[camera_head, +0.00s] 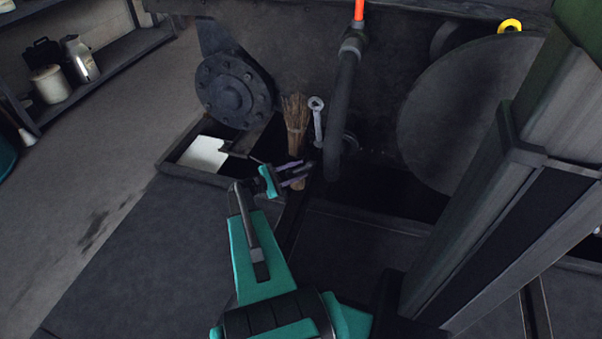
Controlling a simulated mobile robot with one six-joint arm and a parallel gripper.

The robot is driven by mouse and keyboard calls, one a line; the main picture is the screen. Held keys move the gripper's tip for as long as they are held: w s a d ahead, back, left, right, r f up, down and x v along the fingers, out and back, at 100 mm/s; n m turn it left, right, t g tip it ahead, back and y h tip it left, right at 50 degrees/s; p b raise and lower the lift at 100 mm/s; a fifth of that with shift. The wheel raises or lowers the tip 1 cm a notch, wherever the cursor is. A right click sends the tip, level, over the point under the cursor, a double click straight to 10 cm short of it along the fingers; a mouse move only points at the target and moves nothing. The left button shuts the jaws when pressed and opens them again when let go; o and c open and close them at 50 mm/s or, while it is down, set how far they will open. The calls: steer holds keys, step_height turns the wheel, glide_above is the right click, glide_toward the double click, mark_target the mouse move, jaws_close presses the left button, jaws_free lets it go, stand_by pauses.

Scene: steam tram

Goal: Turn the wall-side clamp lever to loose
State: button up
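No part in view can be told for certain as the wall-side clamp lever. My gripper (305,172) is at the middle of the view, below the brush and spanner and left of the pipe's lower end. Its two fingers look apart, with nothing seen between them. Whether it touches anything behind it cannot be told.
A straw brush (296,115) and a spanner (317,120) stand by the wall. A shallow tray (176,158) holds a white sheet (204,154). A round bolted flange (232,92), a large dark disc (465,110) and a yellow ring (510,25) are nearby. Shelves (110,62) stand upper left.

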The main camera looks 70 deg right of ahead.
steer(key=shift+x, duration=0.9)
steer(key=shift+c, duration=0.4)
jaws_close()
steer(key=shift+a, duration=0.35)
steer(key=shift+s+d, duration=0.25)
steer(key=shift+d, duration=0.2)
steer(key=shift+w, duration=0.1)
